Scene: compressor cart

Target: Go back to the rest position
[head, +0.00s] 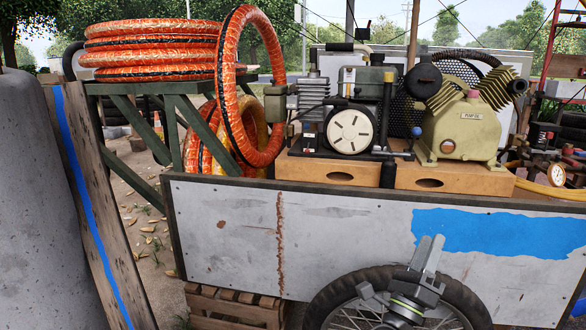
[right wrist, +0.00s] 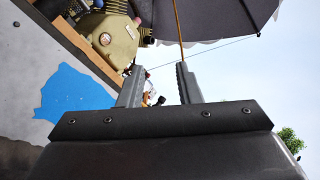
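My left gripper is not in view.
The cart carries a beige pump (head: 462,127) and a motor with a white disc (head: 350,131). Orange hose coils (head: 152,46) lie on a green rack (head: 135,88). A plank with a blue stripe (head: 90,205) and a grey rounded column (head: 35,215) stand at left.

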